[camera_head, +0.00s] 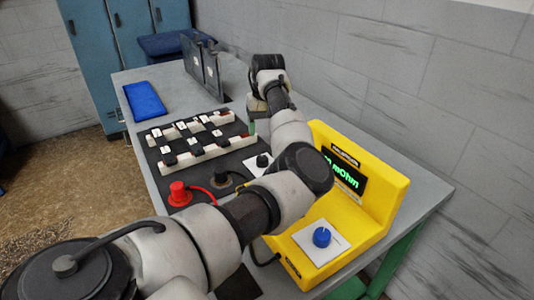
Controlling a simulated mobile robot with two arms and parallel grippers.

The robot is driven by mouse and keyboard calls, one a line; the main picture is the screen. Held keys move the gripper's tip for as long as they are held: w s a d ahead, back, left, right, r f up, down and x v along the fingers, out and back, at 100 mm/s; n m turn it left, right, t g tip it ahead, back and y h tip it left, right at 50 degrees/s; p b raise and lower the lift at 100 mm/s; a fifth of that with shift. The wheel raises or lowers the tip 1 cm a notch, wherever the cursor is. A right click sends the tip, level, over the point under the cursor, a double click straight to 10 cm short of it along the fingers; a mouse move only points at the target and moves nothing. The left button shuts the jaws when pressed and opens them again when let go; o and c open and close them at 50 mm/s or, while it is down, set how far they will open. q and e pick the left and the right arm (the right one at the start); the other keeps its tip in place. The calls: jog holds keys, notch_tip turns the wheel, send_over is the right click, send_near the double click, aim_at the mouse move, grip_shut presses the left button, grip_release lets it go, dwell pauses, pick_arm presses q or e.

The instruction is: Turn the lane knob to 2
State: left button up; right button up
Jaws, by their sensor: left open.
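A small black knob (262,160) sits on a white plate beside the black board (157,178), partly hidden by my left arm. A blue knob (321,237) sits on a white plate (318,243) at the front of the yellow meter (374,190). I cannot read the markings of either knob, nor tell which is the lane knob. My left gripper (253,122) points down just beyond the black knob, apart from it in the picture. It is open, small and partly hidden by its wrist. My right gripper is out of view.
White racks with black clips (195,143) stand on the board. A red plug (179,193) and a black plug (221,174) with cables are nearer. A blue pad (144,100) and dark upright plates (203,68) lie farther back. The grey wall bounds the right.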

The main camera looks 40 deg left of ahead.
pick_arm(q)
send_over(262, 158)
notch_tip(262, 158, down, 5)
jog(key=shift+w+d+r, duration=0.1)
notch_tip(262, 158, down, 4)
jog(key=shift+f, duration=0.7)
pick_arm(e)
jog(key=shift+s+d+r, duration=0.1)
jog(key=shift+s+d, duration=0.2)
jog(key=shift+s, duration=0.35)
pick_arm(q)
jog(key=c, duration=0.9)
jog(key=shift+r+p, duration=0.15)
jog(key=shift+p, duration=0.55)
jog(key=shift+c, duration=0.2)
jog(key=m+p, duration=0.5)
jog(key=p, duration=0.4)
jog(key=shift+r+m, duration=0.15)
jog(key=shift+m, duration=0.25)
jog(key=shift+f+m+p, duration=0.25)
jog(key=shift+m+p, duration=0.85)
jog(key=shift+p, duration=0.1)
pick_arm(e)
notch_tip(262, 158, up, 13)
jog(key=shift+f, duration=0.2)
